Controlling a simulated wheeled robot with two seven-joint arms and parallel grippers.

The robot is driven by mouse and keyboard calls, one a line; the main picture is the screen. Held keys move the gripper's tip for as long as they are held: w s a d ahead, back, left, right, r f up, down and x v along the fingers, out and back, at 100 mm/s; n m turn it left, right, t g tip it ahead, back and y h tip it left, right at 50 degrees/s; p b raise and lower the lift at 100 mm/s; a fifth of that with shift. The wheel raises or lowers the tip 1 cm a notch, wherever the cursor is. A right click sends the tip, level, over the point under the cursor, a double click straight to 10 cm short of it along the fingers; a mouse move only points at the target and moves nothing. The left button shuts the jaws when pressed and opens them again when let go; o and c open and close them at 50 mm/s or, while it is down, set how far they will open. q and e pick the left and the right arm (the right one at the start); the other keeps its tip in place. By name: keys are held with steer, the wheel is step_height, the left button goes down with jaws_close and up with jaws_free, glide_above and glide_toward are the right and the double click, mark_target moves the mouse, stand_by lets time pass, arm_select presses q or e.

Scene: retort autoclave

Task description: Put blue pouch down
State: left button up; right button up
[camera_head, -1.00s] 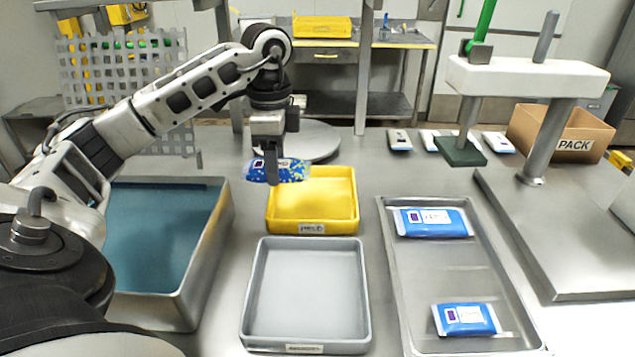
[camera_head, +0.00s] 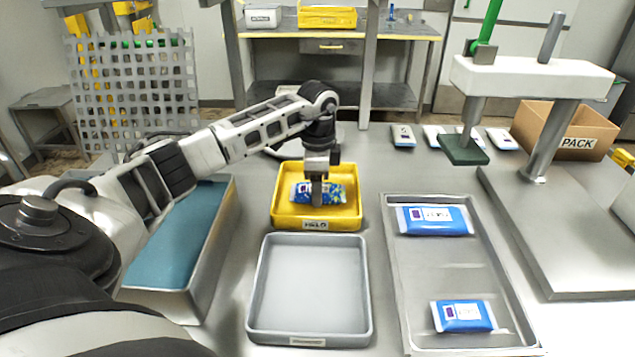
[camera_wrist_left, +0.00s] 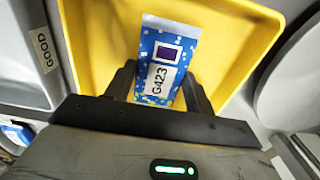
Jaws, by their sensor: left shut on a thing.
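The blue pouch (camera_head: 303,193), speckled with pale and yellow spots, is in the yellow tray (camera_head: 318,224), whose front label reads HALO or similar. My left gripper (camera_head: 318,200) is shut on the pouch from above, within the tray's walls. I cannot tell whether the pouch touches the floor. My right gripper is not in view.
An empty grey tray (camera_head: 308,338) stands in front of the yellow one. A metal tray (camera_head: 440,268) at right holds two blue-and-white pouches. A water-filled basin (camera_head: 185,245) is at left. A press-like stand (camera_head: 530,78) and a PACK box (camera_head: 560,130) are farther right.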

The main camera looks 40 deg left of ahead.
arm_select(q)
steer(key=o, duration=1)
steer(key=shift+f, duration=0.1)
step_height(320, 180, up, 12)
steer(key=shift+r+b, duration=0.15)
steer(key=shift+b, duration=0.25)
